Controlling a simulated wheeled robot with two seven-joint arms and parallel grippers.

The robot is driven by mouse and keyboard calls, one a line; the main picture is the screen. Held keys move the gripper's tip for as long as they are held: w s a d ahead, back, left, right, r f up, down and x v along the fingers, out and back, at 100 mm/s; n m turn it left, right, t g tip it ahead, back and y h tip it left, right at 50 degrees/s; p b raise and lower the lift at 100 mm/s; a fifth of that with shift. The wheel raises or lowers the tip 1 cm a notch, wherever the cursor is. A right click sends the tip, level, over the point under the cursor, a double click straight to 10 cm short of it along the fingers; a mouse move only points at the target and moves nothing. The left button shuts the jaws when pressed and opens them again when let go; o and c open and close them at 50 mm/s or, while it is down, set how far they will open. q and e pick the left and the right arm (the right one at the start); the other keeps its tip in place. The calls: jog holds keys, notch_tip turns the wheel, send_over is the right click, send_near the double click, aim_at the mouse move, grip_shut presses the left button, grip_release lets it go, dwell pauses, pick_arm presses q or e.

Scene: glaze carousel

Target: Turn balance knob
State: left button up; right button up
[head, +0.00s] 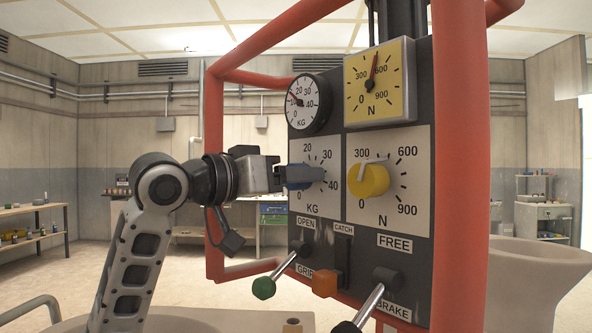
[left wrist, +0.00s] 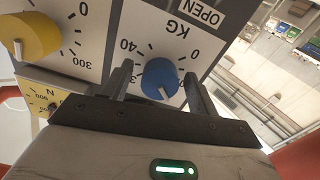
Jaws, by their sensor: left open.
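The blue KG knob (head: 312,174) sits on a white dial plate (head: 330,150) marked up to 40, left of centre on the dark control panel (head: 418,240). My left gripper (head: 284,178) reaches it from the left. In the left wrist view the blue knob (left wrist: 160,78) lies between the two fingers of my open left gripper (left wrist: 160,88), with a gap visible at its sides. A pale mark shows on its lower edge there. The round KG gauge (head: 308,104) above has a red needle in its upper left. My right gripper is not in view.
A yellow N knob (head: 368,180) sits right of the blue one, below a yellow N gauge (head: 379,83). Below are a green-tipped lever (head: 264,287), an orange catch (head: 325,283) and the brake lever (head: 372,300). Red bars (head: 460,150) frame the panel.

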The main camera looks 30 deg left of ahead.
pick_arm(q)
jog(key=shift+w+d, duration=0.15)
jog(key=shift+w, duration=0.25)
jog(key=shift+c, duration=0.2)
jog(key=c, duration=0.9)
jog(key=shift+c, duration=0.2)
jog(key=shift+m, duration=0.3)
